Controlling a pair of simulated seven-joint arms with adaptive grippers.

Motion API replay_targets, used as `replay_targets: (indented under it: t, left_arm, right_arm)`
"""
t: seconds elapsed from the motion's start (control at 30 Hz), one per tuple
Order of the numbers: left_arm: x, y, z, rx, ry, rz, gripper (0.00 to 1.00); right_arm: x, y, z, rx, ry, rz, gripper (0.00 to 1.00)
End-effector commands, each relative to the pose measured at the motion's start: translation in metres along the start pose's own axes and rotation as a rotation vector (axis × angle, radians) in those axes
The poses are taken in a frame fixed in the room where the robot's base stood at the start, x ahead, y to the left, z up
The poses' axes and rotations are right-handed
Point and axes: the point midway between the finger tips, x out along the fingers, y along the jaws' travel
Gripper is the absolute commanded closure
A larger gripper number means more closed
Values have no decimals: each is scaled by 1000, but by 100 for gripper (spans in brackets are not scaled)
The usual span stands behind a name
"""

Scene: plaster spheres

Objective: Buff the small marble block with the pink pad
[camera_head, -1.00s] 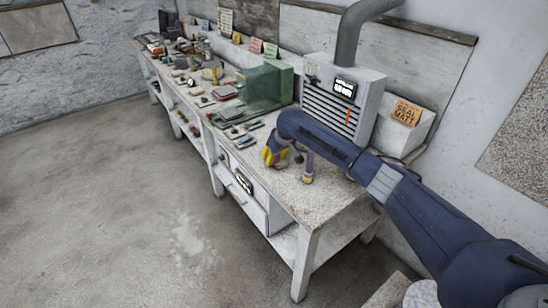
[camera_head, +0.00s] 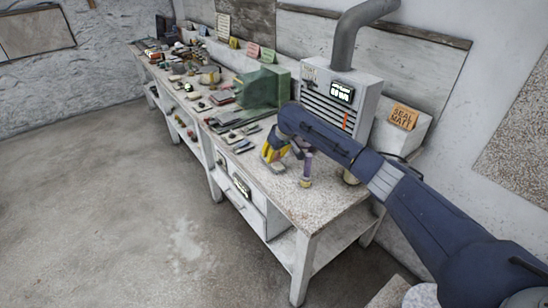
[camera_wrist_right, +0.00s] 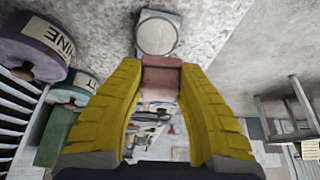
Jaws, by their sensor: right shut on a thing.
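My right gripper (camera_head: 271,154) is over the near end of the workbench in the head view, its yellow fingers pointing down. In the right wrist view, the right gripper (camera_wrist_right: 162,85) is shut on the pink pad (camera_wrist_right: 162,77), held between the fingertips. Just past the pad, a small pale block with a round, lighter face (camera_wrist_right: 157,36) sits on the speckled top; it looks like the marble block. The pad is close to its near edge; I cannot tell whether they touch. The head view does not show pad or block clearly. My left gripper is not in view.
A purple labelled cylinder (camera_wrist_right: 34,45) and a teal one (camera_wrist_right: 75,90) stand close beside the gripper. A vented grey unit (camera_head: 341,98) is behind the arm. Tools and stones crowd the far workbench (camera_head: 262,181); its near right corner is clear.

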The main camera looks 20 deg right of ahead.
Motion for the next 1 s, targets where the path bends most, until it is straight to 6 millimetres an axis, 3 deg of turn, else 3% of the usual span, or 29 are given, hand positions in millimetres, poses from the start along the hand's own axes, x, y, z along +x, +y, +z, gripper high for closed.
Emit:
replay_targets:
  t: [0.57, 1.0]
  left_arm:
    - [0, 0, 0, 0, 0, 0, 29]
    - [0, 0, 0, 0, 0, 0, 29]
  right_arm:
    - [-12, 0, -5, 1, 0, 1, 100]
    - [-43, 1, -19, 0, 0, 1, 100]
